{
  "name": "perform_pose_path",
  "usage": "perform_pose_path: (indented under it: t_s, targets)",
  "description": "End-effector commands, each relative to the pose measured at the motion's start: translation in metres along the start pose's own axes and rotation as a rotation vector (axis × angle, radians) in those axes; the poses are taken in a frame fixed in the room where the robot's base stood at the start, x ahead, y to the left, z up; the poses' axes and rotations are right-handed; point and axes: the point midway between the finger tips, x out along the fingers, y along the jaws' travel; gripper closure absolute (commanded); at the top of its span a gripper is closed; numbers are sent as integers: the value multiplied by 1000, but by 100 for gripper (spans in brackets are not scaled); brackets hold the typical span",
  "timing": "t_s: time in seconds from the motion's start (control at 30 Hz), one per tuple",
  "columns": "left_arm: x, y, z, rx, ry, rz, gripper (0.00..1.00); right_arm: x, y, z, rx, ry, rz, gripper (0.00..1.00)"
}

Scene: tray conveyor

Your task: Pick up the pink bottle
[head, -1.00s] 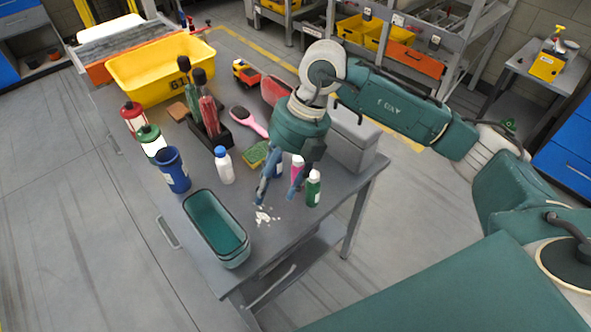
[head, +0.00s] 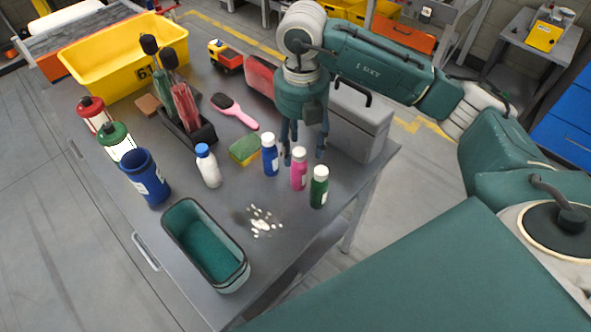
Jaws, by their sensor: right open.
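The pink bottle (head: 299,171) has a white cap and stands upright on the grey table, between a blue bottle (head: 270,156) on its left and a green bottle (head: 319,188) on its right. My right gripper (head: 304,160) points down just behind the pink bottle, its fingers spread open. One finger shows between the blue and pink bottles, the other to the right of the pink bottle's cap. The bottle partly covers the space between the fingers, and I cannot tell whether they touch it. My left gripper is not in view.
A white bottle (head: 208,167), a sponge (head: 244,150) and a pink brush (head: 235,111) lie or stand to the left. A grey toolbox (head: 357,121) is close behind the gripper. A teal bin (head: 197,218) and white scraps (head: 261,222) are in front.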

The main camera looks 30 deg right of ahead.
Motion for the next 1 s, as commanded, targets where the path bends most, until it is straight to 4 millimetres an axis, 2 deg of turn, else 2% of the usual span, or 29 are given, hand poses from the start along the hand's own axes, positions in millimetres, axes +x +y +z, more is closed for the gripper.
perform_pose_path:
  t_s: [0.2,0.47,0.6,0.7,0.83,1.0]
  targets:
    - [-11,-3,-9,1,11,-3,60,33,-1,0,1,3,-3,46]
    - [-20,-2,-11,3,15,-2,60,54,1,0,0,4,-2,46]
    - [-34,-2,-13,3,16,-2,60,74,5,3,0,5,-4,46]
    - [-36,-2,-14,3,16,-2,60,89,5,4,0,4,-4,46]
    - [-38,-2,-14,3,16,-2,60,98,5,4,-2,2,0,46]
    - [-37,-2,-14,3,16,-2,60,100,6,4,-2,1,0,46]
